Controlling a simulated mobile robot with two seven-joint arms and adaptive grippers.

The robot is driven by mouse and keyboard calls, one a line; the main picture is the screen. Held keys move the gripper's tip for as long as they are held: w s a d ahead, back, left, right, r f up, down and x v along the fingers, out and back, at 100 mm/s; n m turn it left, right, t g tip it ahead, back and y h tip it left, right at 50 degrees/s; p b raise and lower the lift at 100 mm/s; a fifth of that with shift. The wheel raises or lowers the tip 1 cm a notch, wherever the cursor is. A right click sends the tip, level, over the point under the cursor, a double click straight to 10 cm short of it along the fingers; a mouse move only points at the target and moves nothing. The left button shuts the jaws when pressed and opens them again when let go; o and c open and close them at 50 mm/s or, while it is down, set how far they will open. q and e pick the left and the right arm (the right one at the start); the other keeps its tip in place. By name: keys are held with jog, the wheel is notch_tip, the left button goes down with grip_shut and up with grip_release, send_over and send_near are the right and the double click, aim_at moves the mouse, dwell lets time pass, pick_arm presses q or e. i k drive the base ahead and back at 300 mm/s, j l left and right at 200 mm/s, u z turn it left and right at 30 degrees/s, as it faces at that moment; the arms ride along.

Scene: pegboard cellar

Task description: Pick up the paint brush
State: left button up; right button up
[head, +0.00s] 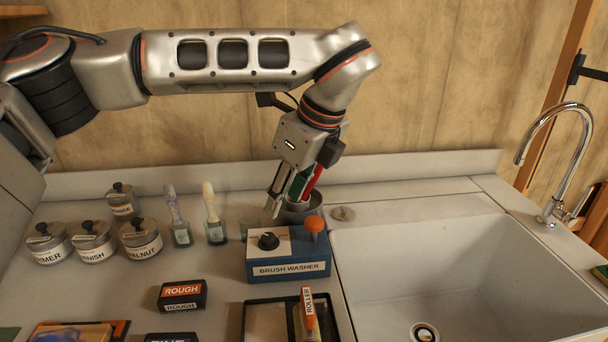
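My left gripper (285,204) points down over a round metal pot (314,207) behind the brush washer. One finger shows on its left side; the other is hidden. A red handle-like piece (313,182) and a green piece (298,186) show close beside that finger, above the pot. I cannot tell whether they are a brush or whether the gripper is shut on them. Two other brushes stand handle up, further left: one with a bluish-grey handle (172,204) and one with a cream handle (210,202). My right gripper is not in view.
A blue brush washer (290,268) with an orange knob stands in front of the pot. Several lidded tins (140,241) stand at left. A roller (309,310) lies in a black tray (262,304). A sanding block (182,295) is left of it. A white sink (470,270) fills the right.

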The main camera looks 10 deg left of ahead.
aim_at(318, 170)
jog(key=k, duration=1)
